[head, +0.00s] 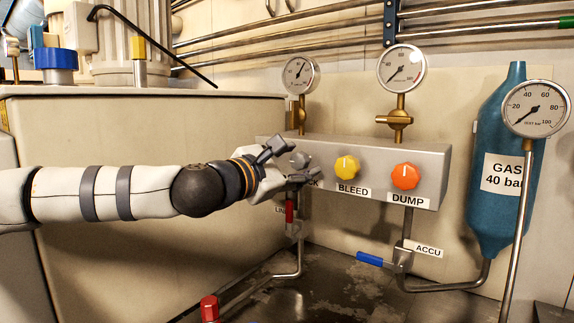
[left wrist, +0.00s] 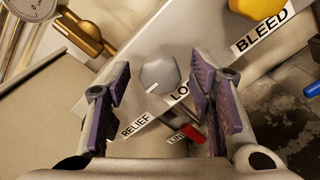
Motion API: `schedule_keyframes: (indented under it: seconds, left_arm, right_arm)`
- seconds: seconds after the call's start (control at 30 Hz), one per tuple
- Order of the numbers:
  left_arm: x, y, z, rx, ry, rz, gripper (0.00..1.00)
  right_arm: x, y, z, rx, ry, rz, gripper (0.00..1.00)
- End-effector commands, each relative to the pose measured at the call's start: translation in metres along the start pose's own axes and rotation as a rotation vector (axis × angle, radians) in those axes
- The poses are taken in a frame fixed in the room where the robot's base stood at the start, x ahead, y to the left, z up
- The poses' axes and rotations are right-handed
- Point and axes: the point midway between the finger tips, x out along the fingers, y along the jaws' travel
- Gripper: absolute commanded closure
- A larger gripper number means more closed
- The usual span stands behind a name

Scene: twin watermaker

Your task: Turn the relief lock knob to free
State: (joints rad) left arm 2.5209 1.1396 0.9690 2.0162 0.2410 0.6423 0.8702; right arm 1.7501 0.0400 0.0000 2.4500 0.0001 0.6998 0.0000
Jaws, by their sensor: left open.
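The relief lock knob (left wrist: 160,74) is a grey faceted knob on the metal block (head: 432,163). A white pointer line on it points toward the lower left, to the RELIEF label (left wrist: 134,126); a partly hidden label starting "LO" (left wrist: 181,93) is beside it. In the head view the knob (head: 299,159) is partly covered by my left gripper (head: 284,162). The left wrist view shows my left gripper (left wrist: 160,100) open, with a purple-padded finger on each side of the knob and visible gaps between. My right gripper is out of view.
The yellow BLEED knob (head: 347,168) and orange DUMP knob (head: 405,176) are to the right on the same block. Gauges (head: 402,66) stand above it. A red-handled valve (head: 289,210) is below, and a blue gas bottle (head: 502,160) stands at right.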

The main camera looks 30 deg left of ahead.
Motion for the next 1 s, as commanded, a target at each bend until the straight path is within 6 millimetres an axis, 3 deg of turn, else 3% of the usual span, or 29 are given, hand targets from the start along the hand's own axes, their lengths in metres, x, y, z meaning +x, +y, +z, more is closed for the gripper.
schedule_keyframes:
  seconds: [0.3,0.43,0.6,1.0]
  left_arm:
    - [-0.082,0.001,0.001,-0.007,-0.005,0.004,0.51]
    - [-0.104,0.001,0.001,-0.006,-0.003,0.003,0.51]
    - [-0.113,0.000,0.001,-0.002,-0.002,0.000,0.51]
    - [-0.112,0.000,0.001,-0.001,-0.002,0.000,0.51]
  right_arm:
    - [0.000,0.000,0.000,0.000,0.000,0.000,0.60]
    - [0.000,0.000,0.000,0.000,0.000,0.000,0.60]
    - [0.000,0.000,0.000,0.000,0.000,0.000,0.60]
    - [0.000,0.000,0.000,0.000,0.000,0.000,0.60]
